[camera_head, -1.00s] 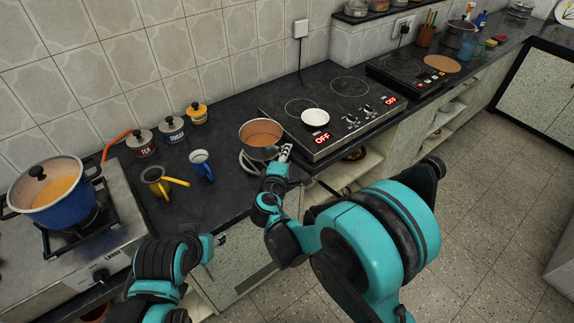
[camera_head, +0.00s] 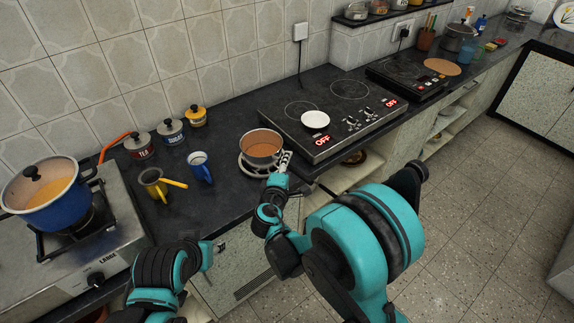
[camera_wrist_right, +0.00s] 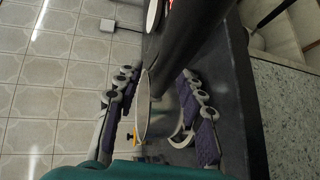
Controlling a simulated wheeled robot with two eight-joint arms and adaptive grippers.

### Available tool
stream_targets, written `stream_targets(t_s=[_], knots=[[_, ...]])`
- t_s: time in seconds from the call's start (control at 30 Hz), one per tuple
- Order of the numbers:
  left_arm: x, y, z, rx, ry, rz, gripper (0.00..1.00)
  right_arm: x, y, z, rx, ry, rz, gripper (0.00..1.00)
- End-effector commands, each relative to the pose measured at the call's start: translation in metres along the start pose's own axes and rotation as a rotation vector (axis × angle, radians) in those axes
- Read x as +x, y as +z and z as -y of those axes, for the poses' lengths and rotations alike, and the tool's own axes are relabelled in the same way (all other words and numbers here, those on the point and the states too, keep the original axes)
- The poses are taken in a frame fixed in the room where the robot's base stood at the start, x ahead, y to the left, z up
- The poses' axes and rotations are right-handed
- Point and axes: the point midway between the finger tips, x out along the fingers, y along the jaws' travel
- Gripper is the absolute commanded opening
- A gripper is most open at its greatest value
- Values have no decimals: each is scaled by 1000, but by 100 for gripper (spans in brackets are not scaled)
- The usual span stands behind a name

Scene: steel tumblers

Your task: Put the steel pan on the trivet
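The steel pan (camera_head: 261,146), with an orange-brown inside, sits upright over the pale ring-shaped trivet (camera_head: 246,168) near the counter's front edge. It looks to be resting on the trivet, whose rim shows around its lower side. My right gripper (camera_head: 284,160) is at the pan's right side. In the right wrist view the pan (camera_wrist_right: 160,118) shows between the spread fingers of my right gripper (camera_wrist_right: 158,78).
A cooktop (camera_head: 332,112) with a white plate (camera_head: 315,119) is to the right. A blue mug (camera_head: 202,170) and a yellow mug (camera_head: 153,182) stand to the left. A blue pot (camera_head: 52,207) is on the gas stove. Canisters line the wall.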

Motion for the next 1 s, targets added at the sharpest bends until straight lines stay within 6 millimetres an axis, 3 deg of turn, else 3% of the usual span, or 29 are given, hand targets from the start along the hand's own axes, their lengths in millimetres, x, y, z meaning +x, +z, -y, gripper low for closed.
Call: stream_targets(t_s=[0.17, 0.6, 0.8, 1.0], knots=[[-4, -3, 0, 0, 0, 0, 40, -12, -1, -4, -1, 0, -2, 39], [-27, -19, 0, 0, 0, 0, 40, -102, -1, -4, -1, 1, -3, 39], [-29, -21, 0, 0, 0, 0, 40, -119, 0, -3, 0, 0, -1, 39], [-29, -21, 0, 0, 0, 0, 40, -119, 6, -3, 14, -13, 8, 39]])
